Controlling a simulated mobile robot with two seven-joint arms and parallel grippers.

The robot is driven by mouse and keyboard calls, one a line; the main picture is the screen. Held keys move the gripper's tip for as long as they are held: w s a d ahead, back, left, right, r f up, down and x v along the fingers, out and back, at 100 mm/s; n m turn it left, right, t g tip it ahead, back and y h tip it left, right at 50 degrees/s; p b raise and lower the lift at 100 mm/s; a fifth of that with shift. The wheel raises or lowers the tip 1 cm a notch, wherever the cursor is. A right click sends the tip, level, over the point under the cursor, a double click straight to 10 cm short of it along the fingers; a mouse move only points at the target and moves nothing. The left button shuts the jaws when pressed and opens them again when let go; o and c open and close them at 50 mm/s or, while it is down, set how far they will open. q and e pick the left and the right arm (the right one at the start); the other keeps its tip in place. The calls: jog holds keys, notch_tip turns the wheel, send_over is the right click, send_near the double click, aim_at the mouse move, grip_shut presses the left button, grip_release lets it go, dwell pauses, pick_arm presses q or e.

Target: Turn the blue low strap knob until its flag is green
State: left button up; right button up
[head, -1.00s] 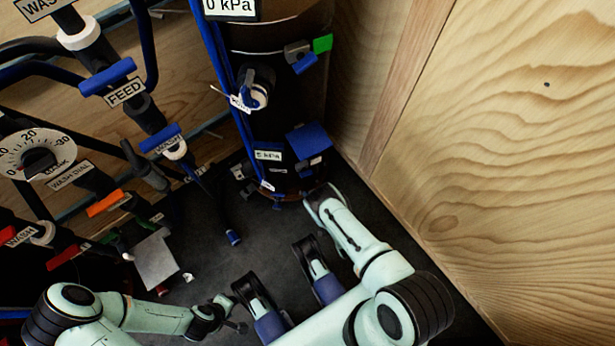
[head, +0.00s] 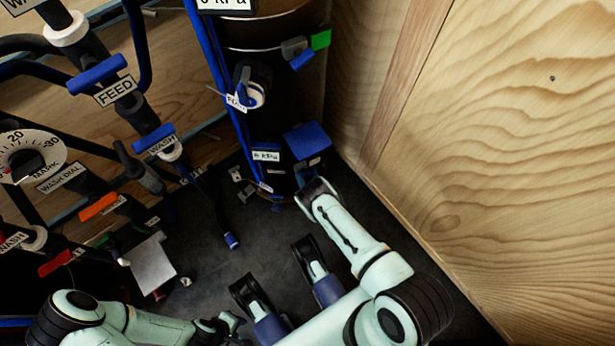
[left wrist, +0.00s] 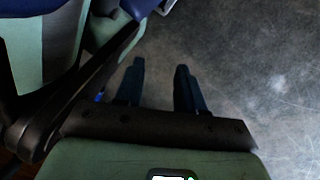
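A dark upright drum (head: 275,95) stands at the back in the head view. Low on its right side is a blue block (head: 307,138); I cannot tell whether it is the low strap knob. No flag shows clearly there. Higher up, a small blue knob (head: 303,60) sits beside a green flag (head: 320,40). My right gripper (head: 315,188) is at the drum's foot, below the blue block; its fingertips and what they touch are unclear. My left gripper (head: 226,325) is low in the view, away from the drum. In the left wrist view its fingers (left wrist: 160,88) are apart and empty.
Pipes with blue handles (head: 98,74), labels and a wash dial (head: 30,160) crowd the left side. A wooden wall (head: 480,150) closes the right side near my right arm. Dark floor (head: 210,265) is free between the drum and my left gripper.

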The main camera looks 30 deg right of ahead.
pick_arm(q)
jog(key=shift+w+r, duration=0.1)
jog(key=shift+w, duration=0.05)
jog(key=shift+t, duration=0.7)
jog(key=shift+w+d+r+p, duration=0.15)
jog(key=shift+w+r+p, duration=0.35)
jog(key=shift+w, duration=0.4)
jog(key=shift+w+d+r+p, duration=0.1)
jog(key=shift+w+r+p, duration=0.35)
jog(key=shift+w, duration=0.4)
pick_arm(e)
jog(key=shift+a+n, duration=0.15)
jog(key=shift+n, duration=2.75)
jog(key=o, duration=1)
jog(key=shift+o, duration=0.2)
jog(key=shift+s, duration=0.1)
